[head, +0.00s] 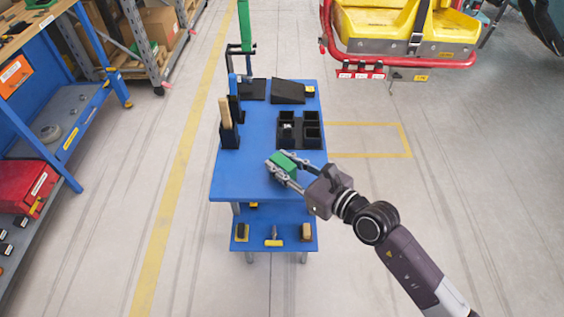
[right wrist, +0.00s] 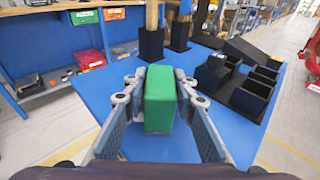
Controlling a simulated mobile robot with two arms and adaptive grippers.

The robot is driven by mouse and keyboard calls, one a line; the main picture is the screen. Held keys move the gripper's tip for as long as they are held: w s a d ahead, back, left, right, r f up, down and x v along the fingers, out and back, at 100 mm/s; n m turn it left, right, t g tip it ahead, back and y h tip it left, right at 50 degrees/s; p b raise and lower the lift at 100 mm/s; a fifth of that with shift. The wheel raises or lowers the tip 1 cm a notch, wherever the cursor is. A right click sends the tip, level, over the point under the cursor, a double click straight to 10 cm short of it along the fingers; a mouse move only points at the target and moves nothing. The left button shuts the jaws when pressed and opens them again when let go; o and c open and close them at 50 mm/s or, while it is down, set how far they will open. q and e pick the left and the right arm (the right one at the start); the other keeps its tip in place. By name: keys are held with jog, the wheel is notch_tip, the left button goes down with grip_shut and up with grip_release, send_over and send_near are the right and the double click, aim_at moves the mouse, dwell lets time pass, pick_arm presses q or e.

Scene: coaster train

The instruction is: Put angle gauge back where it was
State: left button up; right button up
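A small green block (head: 284,165), which looks like the angle gauge, is at the front part of the blue cart top (head: 240,183). My right gripper (head: 283,165) reaches in from the right with one finger on each side of the block. In the right wrist view the green block (right wrist: 160,98) stands upright between the fingertips, which appear to press on its two sides. I cannot tell whether its bottom touches the cart top. My left gripper is not in view.
A black compartment tray (head: 299,131) stands behind the gripper, with a small item in one compartment. Black upright holders (head: 229,137), one with a wooden handle, line the left edge. Dark angled pieces (head: 287,91) lie at the back. The front left top is clear.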

jog(key=o, duration=0.3)
jog(key=shift+r, duration=0.15)
jog(key=b+v, duration=0.1)
jog(key=v, duration=1.1)
jog(key=shift+b, duration=0.3)
